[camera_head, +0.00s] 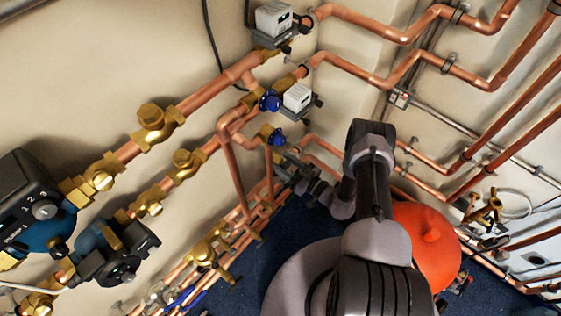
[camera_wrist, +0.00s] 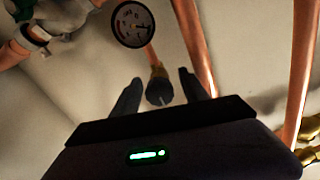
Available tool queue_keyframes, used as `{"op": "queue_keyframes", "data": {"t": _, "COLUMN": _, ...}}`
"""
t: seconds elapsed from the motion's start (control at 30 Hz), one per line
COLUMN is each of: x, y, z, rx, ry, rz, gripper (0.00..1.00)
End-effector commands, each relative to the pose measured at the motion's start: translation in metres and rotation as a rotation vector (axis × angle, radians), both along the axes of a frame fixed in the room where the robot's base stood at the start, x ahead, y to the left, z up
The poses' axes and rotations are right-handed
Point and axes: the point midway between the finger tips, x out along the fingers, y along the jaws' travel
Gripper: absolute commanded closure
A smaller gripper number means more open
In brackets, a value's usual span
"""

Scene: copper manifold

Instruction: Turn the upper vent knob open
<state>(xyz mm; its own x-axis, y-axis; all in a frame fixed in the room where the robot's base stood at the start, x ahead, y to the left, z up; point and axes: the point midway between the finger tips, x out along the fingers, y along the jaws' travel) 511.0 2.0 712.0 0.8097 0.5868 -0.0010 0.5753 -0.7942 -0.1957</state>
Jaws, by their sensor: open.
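A small dark round knob (camera_wrist: 159,93) on a brass fitting shows in the middle of the wrist view, at the end of a thin copper pipe. I cannot tell from its look alone whether it is the upper vent knob. My gripper (camera_wrist: 161,80) is open, with one dark finger on each side of the knob in the picture. No contact between fingers and knob can be made out. In the head view my gripper (camera_head: 287,160) is small and dark, close to the copper pipes below the blue knobs (camera_head: 277,136); the dark knob cannot be picked out there.
A round pressure gauge (camera_wrist: 133,24) stands just above the knob in the wrist view. A thick copper pipe (camera_wrist: 302,70) runs along the right. In the head view, a red-orange vessel (camera_head: 428,240) stands beside my arm, and pumps (camera_head: 40,215) sit at left.

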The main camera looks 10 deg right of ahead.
Motion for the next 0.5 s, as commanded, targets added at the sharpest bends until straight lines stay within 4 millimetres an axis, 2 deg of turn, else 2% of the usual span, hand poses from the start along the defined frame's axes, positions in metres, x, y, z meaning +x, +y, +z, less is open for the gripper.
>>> {"op": "queue_keyframes", "data": {"t": 0.13, "x": 0.0071, "y": 0.0053, "z": 0.0002, "rx": -0.001, "ry": -0.002, "rz": 0.001, "gripper": 0.48}}
{"op": "queue_keyframes", "data": {"t": 0.37, "x": 0.0078, "y": 0.0058, "z": 0.0006, "rx": -0.001, "ry": -0.001, "rz": 0.001, "gripper": 0.48}}
{"op": "queue_keyframes", "data": {"t": 0.5, "x": 0.0076, "y": 0.0057, "z": 0.0005, "rx": -0.001, "ry": -0.001, "rz": 0.001, "gripper": 0.71}}
